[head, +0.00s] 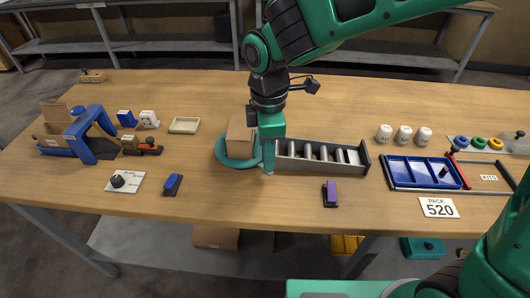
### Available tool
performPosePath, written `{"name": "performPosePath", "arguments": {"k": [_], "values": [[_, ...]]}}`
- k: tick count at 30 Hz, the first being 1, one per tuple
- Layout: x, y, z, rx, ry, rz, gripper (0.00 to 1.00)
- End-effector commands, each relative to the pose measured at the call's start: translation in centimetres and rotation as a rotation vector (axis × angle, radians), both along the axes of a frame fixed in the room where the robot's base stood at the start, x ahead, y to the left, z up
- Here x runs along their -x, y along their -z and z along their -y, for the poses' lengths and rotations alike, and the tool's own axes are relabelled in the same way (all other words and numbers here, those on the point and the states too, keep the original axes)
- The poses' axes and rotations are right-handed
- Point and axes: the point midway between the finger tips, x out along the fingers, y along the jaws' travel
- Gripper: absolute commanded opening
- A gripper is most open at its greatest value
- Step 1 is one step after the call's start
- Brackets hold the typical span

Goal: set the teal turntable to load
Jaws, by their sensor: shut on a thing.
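The teal turntable (230,162) is a low round disc near the middle of the table. A brown cardboard box (239,138) stands on it. My gripper (268,171) points down at the turntable's right edge, between it and the roller conveyor. It is shut on a part at the turntable's rim, and the fingers hide most of that part. No load mark on the turntable can be made out.
A grey roller conveyor (322,156) stands close to the right of my gripper. A purple-topped block (331,193) and a blue block (172,184) lie in front. A dial plate (124,181) and a blue arch (92,134) are left. A blue tray (423,172) is right.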

Motion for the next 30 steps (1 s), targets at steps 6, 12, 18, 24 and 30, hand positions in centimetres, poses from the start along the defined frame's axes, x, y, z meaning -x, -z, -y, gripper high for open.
{"name": "performPosePath", "arguments": {"k": [6, 12, 18, 24, 30], "values": [[-0.8, -0.3, 0.2, -0.003, 0.018, 0.014, 0.37], [-0.4, -0.2, 0.1, -0.001, 0.012, 0.008, 0.37], [-0.4, -1.0, 0.1, -0.001, 0.01, 0.008, 0.37], [-0.5, -4.3, 0.1, -0.002, 0.011, 0.01, 0.37], [-0.6, -8.0, 0.2, -0.002, 0.012, 0.01, 0.37]]}}
